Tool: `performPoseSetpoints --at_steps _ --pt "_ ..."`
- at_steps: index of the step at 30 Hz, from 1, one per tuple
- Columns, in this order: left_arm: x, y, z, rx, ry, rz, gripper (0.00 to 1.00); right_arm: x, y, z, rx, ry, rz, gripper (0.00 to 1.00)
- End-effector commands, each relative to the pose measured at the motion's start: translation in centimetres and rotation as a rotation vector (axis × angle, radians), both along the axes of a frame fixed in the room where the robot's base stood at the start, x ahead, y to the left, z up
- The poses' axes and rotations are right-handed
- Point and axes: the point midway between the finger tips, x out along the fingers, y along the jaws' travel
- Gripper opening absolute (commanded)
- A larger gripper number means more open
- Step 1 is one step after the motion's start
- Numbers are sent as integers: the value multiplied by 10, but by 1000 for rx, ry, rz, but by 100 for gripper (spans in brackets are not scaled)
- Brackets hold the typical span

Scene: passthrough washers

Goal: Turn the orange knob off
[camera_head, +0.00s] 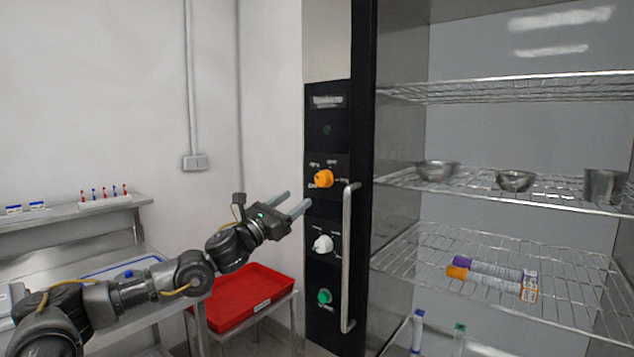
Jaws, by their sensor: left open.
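The orange knob (323,178) is on the black control panel (326,132) of the washer, in the upper part of the panel. Its pointer direction is too small to tell. My left gripper (296,204) comes in from the left, open and empty. It appears just below and left of the orange knob, apart from it in the picture. A white knob (323,244) and a green knob (324,296) sit lower on the same panel. My right gripper is not in view.
A vertical metal handle (347,258) stands right of the knobs. Wire shelves (480,185) with metal bowls and tubes fill the washer. A red tray (243,297) lies below my left arm. A steel bench (60,262) with a tube rack (104,200) is at the left.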

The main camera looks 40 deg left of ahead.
Motion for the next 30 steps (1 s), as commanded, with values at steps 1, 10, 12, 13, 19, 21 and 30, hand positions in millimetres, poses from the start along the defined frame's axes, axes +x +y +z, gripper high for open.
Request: performPoseSetpoints --at_steps 1,10,12,13,19,21,30 --pt "6 -1 9 -6 -5 -2 59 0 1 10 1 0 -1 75" --pt "58 -6 31 -9 -1 -2 59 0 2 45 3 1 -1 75" --pt "69 -8 34 -6 0 -4 59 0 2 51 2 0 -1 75" --pt "72 -8 35 -6 0 -3 59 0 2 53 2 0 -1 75" --pt "88 -10 38 -5 1 -2 59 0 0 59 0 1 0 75" --pt "90 -10 38 -4 3 -3 59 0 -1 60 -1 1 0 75" --pt "90 -10 37 -3 2 -2 54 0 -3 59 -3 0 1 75"
